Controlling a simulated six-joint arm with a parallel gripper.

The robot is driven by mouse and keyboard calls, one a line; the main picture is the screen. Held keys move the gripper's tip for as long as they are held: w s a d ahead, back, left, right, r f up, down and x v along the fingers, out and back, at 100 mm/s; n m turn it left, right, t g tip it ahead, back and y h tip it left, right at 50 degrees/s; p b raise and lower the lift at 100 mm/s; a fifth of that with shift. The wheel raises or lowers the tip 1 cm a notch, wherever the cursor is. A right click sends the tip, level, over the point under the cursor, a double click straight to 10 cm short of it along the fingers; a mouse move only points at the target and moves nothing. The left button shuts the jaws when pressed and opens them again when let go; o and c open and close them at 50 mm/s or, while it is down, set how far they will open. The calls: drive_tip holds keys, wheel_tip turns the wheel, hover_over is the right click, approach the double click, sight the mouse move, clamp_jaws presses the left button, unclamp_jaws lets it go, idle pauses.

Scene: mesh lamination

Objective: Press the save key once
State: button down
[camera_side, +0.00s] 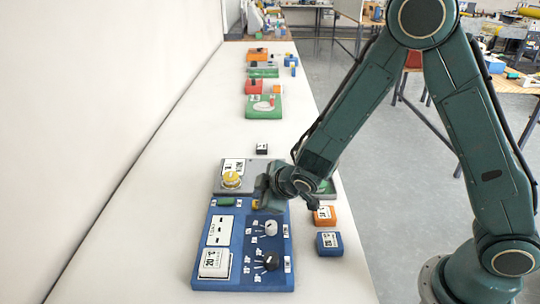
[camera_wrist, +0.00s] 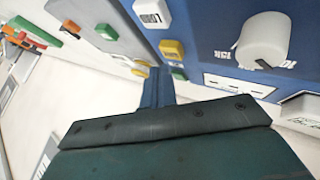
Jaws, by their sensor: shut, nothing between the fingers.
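The blue control panel (camera_side: 240,279) lies on the bench in the side view, and it fills the upper right of the wrist view (camera_wrist: 205,20). Near its far edge are a green key (camera_side: 226,202) and a yellow key (camera_side: 255,204). I cannot read which key is marked save. My gripper (camera_side: 260,195) is shut and empty, low over the panel's far edge close to the yellow key. Its fingers (camera_wrist: 157,74) point toward the small keys; I cannot tell whether they touch one.
A white knob (camera_side: 271,228) and a black knob (camera_side: 271,262) stand up from the panel. A grey plate with a yellow knob (camera_side: 232,179) lies just beyond. Orange (camera_side: 325,216) and blue (camera_side: 329,244) blocks sit to the right. The bench left of the panel is clear.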

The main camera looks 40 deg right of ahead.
idle(0.3)
drive_tip(key=shift+r, duration=2.5)
drive_tip(key=s+d+r+m+g, duration=0.2)
drive_tip(key=s+d+r+m, duration=0.4)
drive_tip(key=s+r, duration=0.6)
drive_tip(key=s+d+r+m, duration=0.1)
drive_tip(key=s+r, duration=0.1)
drive_tip(key=s, duration=0.6)
drive_tip(key=s+d+r+m+g, duration=0.1)
drive_tip(key=s+d+r, duration=0.1)
drive_tip(key=s, duration=0.6)
drive_tip(key=shift+s+g, duration=0.3)
drive_tip(key=shift+s, duration=0.05)
